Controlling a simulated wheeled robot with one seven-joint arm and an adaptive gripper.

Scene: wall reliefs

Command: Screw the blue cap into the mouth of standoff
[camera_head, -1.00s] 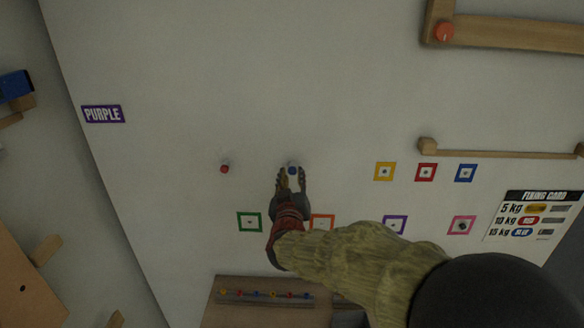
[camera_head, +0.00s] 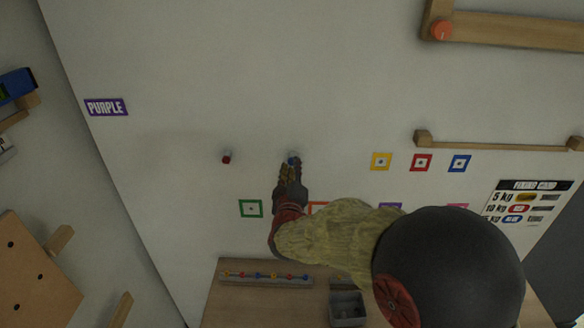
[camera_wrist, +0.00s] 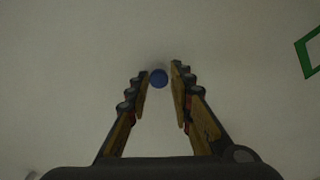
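The blue cap (camera_head: 292,161) is at a wall-mounted standoff, right at the tips of my gripper (camera_head: 290,166). In the wrist view the round blue cap (camera_wrist: 158,78) shows between the two fingertips of my gripper (camera_wrist: 159,72), with a thin strip of wall visible on each side of it. My gripper is open around the cap and I see no clear contact. The standoff is mostly hidden behind the cap and fingers, so I cannot tell how deep the cap sits.
A red-capped standoff (camera_head: 226,159) sticks out of the wall to the left. Coloured square frames, such as the green one (camera_head: 251,208), line the wall. Below, a table carries a grey rail (camera_head: 266,280) with coloured caps and a grey bin (camera_head: 347,310).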

